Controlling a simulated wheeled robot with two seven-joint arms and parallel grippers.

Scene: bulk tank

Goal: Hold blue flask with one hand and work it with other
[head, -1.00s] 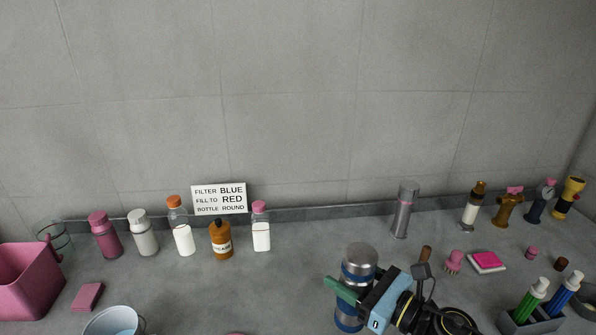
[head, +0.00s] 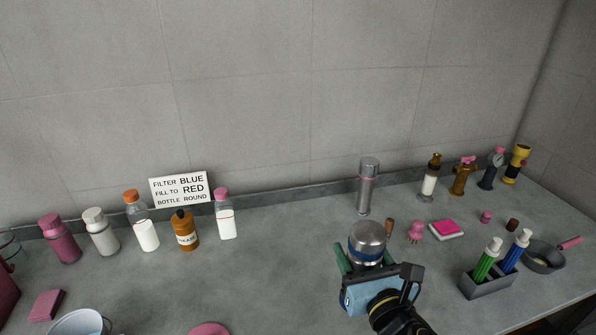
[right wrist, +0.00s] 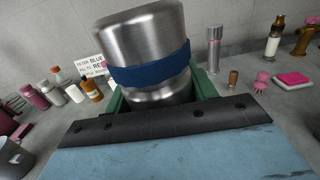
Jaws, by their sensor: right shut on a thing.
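The blue flask is a steel cylinder with a blue band (head: 368,240), in the lower middle of the head view. It also fills the upper middle of the right wrist view (right wrist: 145,50), where it looks slightly tilted. My right gripper (head: 358,262) has its green fingers on both sides of the flask and is shut on it. The flask's lower part is hidden behind the gripper, so I cannot tell whether it touches the counter. My left gripper is not in view.
A sign (head: 181,189) stands at the back wall among several bottles, including an orange-brown one (head: 186,232). A marker holder (head: 487,284) and a pan (head: 545,258) are at right.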

